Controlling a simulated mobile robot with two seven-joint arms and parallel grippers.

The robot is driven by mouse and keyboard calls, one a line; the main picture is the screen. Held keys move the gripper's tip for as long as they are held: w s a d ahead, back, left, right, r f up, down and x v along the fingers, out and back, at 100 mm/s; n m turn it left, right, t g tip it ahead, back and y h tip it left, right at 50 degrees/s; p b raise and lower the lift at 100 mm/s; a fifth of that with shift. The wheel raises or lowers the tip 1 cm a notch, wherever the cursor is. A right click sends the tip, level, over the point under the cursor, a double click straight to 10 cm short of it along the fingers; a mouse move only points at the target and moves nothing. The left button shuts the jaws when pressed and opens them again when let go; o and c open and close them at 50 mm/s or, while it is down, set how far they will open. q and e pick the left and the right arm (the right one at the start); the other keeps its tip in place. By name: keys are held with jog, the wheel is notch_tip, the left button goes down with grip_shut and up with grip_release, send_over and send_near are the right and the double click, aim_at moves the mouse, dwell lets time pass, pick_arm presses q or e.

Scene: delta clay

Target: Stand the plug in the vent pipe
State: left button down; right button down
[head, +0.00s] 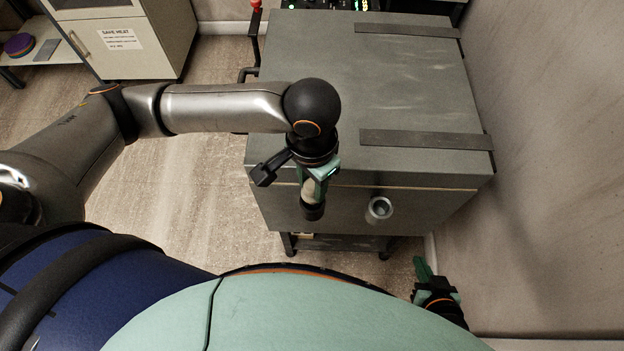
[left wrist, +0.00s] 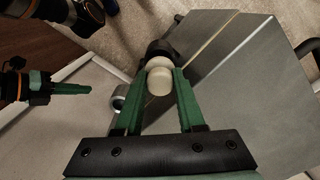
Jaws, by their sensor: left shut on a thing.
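The plug (head: 310,194) has a pale cream body and a dark end. My left gripper (head: 318,180) is shut on it in front of the kiln, with the dark end pointing down in the head view. In the left wrist view the plug's cream part (left wrist: 158,82) sits between the two green fingers of my left gripper (left wrist: 160,88). The vent pipe (head: 379,208) is a short grey metal tube with an open mouth on the kiln's front face, right of the plug and apart from it. It also shows in the left wrist view (left wrist: 118,98). My right gripper (head: 424,270) is low at the right; its finger gap is unclear.
The grey kiln (head: 350,90) has two dark straps (head: 420,139) over its lid and stands close to the right wall. A cabinet (head: 130,45) with a sign and a shelf with coloured discs (head: 18,45) are at the upper left. The floor left of the kiln is clear.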

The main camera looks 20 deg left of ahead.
pick_arm(q)
jog(key=shift+f, duration=0.15)
jog(key=shift+f, duration=0.65)
jog(key=shift+f, duration=0.45)
jog(key=shift+f, duration=0.3)
dwell(0.4)
jog(key=shift+c, duration=2.2)
grip_release()
